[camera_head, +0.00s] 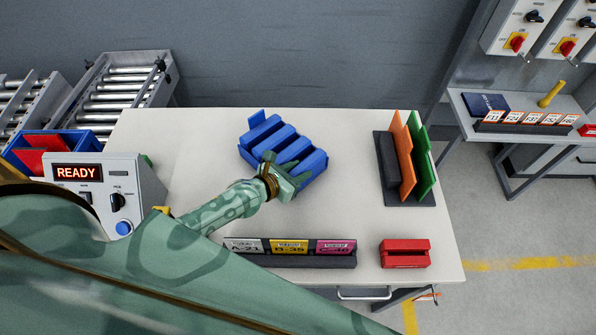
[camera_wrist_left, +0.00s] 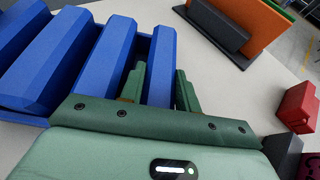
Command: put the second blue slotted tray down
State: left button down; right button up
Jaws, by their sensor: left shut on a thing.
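A blue slotted tray (camera_head: 262,132) with several thick parallel ridges is at the middle back of the white table. My left gripper (camera_head: 287,180) is at its near right end, shut on an end ridge. In the left wrist view the tray (camera_wrist_left: 75,50) fills the upper left, and one blue ridge stands between the two green fingers of the gripper (camera_wrist_left: 160,85). The tray looks at or just above the tabletop; I cannot tell whether it touches. My right gripper is not in view.
A dark rack (camera_head: 386,160) with orange and green panels stands right of the tray. A label holder (camera_head: 290,260) and a red block (camera_head: 405,254) are at the front. A control box (camera_head: 108,190) reads READY at left. Table (camera_head: 345,215) is bare between them.

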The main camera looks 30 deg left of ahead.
pick_arm(q)
jog(key=c, duration=1.4)
grip_release()
jog(key=shift+f, duration=0.15)
jog(key=shift+c, duration=0.2)
jog(key=o, duration=0.4)
jog(key=shift+r, duration=0.3)
jog(key=p+v, duration=0.2)
jog(key=v, duration=1)
jog(key=shift+p, duration=0.4)
